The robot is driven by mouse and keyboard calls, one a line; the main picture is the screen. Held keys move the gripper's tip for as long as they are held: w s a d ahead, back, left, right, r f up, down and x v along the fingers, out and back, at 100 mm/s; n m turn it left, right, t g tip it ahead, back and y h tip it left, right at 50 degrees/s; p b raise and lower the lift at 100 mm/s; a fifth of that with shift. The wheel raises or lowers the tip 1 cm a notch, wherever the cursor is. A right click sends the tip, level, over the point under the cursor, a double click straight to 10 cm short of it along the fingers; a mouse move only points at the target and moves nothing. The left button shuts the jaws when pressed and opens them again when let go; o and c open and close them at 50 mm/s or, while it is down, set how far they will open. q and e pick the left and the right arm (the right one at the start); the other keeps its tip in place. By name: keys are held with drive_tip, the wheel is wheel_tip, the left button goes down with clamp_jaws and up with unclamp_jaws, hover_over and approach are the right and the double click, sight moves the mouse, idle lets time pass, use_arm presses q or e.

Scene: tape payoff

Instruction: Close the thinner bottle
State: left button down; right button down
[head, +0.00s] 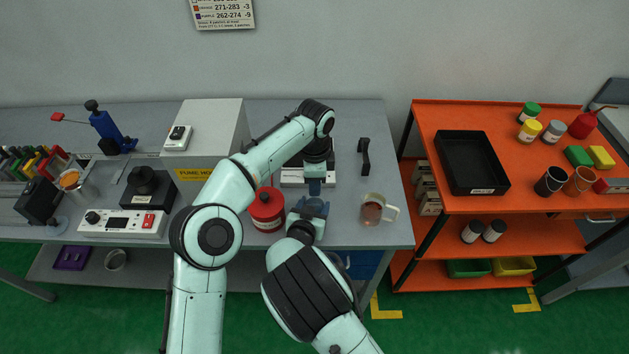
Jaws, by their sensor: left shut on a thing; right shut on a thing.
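A bluish, partly see-through body (315,208), which looks like the thinner bottle, is at the front of the grey bench. My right gripper (307,212) reaches it from the front and is shut on it. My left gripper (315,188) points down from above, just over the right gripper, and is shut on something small. The fingers hide that thing; I cannot tell whether it is the cap or whether it touches the bottle. The bottle's mouth and label are not readable.
A red can (267,211) stands close left of the grippers. A glass mug (375,210) with reddish-brown liquid stands to the right. A white device (294,177) is behind. A black handle-like tool (364,156) lies behind the mug. An orange cart (425,120) stands further right.

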use_arm(q)
drive_tip(key=m, duration=0.4)
drive_tip(key=shift+m, duration=0.3)
drive_tip(key=m, duration=0.8)
drive_tip(key=shift+m, duration=0.3)
drive_tip(key=m, duration=0.4)
drive_tip(key=c, duration=0.8)
unclamp_jaws()
wheel_tip(320, 180, up, 7)
drive_tip(key=shift+r, duration=0.2)
